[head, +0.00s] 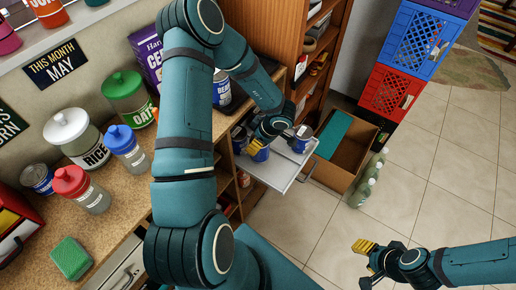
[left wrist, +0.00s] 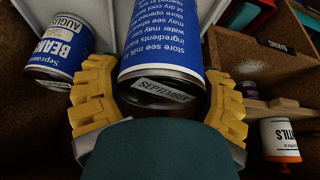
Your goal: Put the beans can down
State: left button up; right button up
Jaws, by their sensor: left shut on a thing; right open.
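A blue can (left wrist: 165,45) with small white print and a "SEPTEMBER" label on its end sits between the yellow fingers of my left gripper (left wrist: 158,100), which is shut on it. Its front label is turned away. A second blue can (left wrist: 58,48), marked "BEANS" and "AUGUST", is just outside the left finger. In the head view my left gripper (head: 262,143) is over a pale pulled-out shelf (head: 275,178), with blue cans (head: 258,152) close around it. I cannot tell whether the held can touches the shelf. My right gripper (head: 370,262) is open and empty over the floor.
Another blue beans can (head: 222,90) stands on the counter (head: 125,195), behind my left arm, near jars. A cardboard box (head: 345,155) and bottles (head: 368,180) are right of the shelf. Red (head: 388,90) and blue (head: 415,40) crates are stacked behind. The tiled floor is clear at right.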

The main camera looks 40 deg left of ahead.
pick_arm(q)
notch_tip(320, 180, down, 3)
jog(key=shift+f+b, duration=0.2)
jog(key=shift+b, duration=0.45)
jog(key=shift+r, duration=0.1)
jog(key=o, duration=1.3)
jog(key=shift+c, duration=0.2)
